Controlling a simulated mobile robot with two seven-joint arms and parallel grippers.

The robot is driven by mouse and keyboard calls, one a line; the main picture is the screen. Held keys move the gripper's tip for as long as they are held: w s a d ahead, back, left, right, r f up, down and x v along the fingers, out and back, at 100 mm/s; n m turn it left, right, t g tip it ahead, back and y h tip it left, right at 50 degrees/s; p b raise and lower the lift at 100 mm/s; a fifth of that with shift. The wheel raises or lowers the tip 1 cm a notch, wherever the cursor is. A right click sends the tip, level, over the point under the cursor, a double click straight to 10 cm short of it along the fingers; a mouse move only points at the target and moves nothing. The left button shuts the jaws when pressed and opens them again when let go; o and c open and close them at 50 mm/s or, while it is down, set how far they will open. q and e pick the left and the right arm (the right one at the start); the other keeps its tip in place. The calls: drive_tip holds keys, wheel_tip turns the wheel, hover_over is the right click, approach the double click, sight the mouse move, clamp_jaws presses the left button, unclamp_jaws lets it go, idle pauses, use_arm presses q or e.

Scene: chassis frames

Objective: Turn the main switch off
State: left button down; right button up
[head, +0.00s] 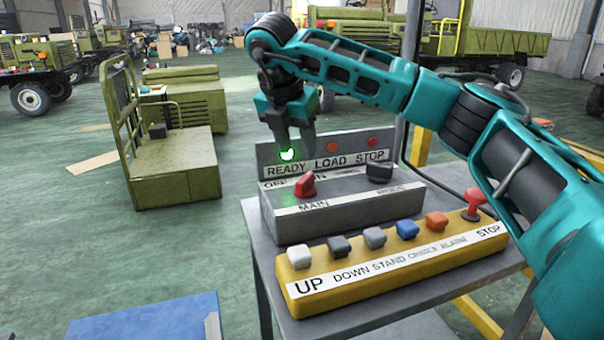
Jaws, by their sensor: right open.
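The main switch is a red knob (305,186) on the sloped top of a grey control box (290,226), above the label MAIN. Labels reading OFF and ON run behind it, partly hidden; I cannot tell for sure which one the knob points to. A green lamp (288,155) above READY is lit. The lamps above LOAD (333,147) and STOP (373,142) look orange and red. My right gripper (292,143) is open and empty, pointing down above the red knob and apart from it, in front of the lamp panel. My left gripper is out of view.
A black knob (379,172) sits right of the red one. In front, a yellow button box (400,262) carries several coloured buttons and a red STOP mushroom (474,204). Both boxes stand on a grey table (258,240). Green vehicle parts (178,165) stand behind left.

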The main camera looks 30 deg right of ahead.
sight(305, 177)
drive_tip(key=x, duration=0.9)
drive_tip(key=shift+w+f, duration=0.1)
drive_tip(key=shift+f, duration=0.05)
drive_tip(key=shift+c, duration=0.3)
clamp_jaws()
